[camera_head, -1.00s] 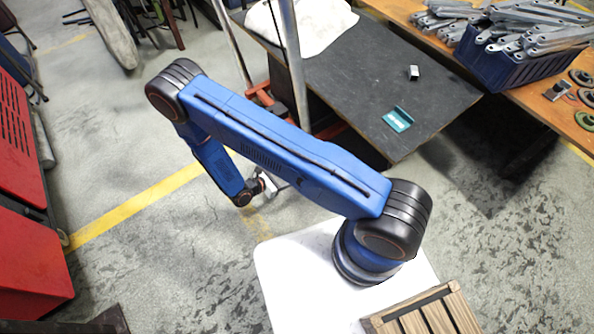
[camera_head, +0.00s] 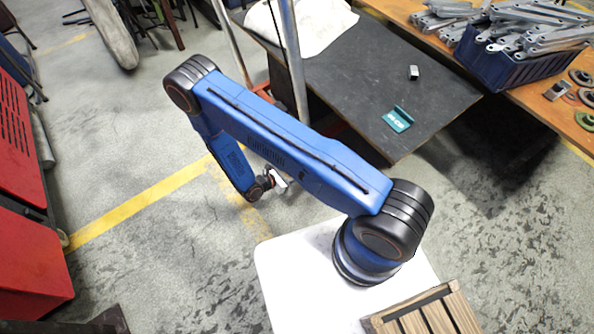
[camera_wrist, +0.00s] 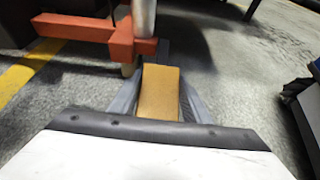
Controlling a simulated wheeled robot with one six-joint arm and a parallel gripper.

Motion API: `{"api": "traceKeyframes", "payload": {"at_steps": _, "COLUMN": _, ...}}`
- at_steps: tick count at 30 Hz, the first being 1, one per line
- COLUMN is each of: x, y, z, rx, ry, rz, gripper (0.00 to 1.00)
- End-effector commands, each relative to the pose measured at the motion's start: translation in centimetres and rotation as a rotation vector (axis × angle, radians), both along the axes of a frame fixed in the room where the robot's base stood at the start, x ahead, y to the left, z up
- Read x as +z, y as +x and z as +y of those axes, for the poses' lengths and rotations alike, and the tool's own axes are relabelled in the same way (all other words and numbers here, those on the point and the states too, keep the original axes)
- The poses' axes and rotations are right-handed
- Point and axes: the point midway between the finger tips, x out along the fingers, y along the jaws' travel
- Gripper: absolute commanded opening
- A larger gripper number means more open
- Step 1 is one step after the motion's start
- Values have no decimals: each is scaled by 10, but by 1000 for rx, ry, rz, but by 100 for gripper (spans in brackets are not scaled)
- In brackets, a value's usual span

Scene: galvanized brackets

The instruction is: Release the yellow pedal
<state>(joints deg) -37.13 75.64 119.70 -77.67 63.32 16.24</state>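In the wrist view, the yellow pedal (camera_wrist: 160,90) is a flat yellow-orange block in the middle of the picture. The two grey fingers of my gripper (camera_wrist: 160,80) stand apart, one on each side of it, very close to its edges. I cannot tell whether they touch it. The near end of the pedal is hidden behind the white, black-edged gripper body. In the head view, my gripper (camera_head: 281,183) is small and low, left of the dark table, partly hidden by my blue arm. The pedal cannot be made out there.
A red-orange frame (camera_wrist: 75,30) and a metal post (camera_wrist: 144,18) stand just beyond the pedal. The dark table (camera_head: 365,80) holds a white cloth (camera_head: 318,22) and a teal piece (camera_head: 397,119). A blue crate (camera_head: 500,65) of brackets stands at upper right.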

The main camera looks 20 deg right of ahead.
Motion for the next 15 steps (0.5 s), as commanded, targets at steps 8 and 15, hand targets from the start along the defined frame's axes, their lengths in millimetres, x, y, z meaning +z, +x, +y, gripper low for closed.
{"api": "traceKeyframes", "payload": {"at_steps": 8, "x": 6, "y": 1, "z": 1, "rx": -1, "ry": 58, "rz": 16, "gripper": 3}}
{"api": "traceKeyframes", "payload": {"at_steps": 15, "x": 18, "y": 1, "z": 1, "rx": -1, "ry": 180, "rz": 57, "gripper": 3}}
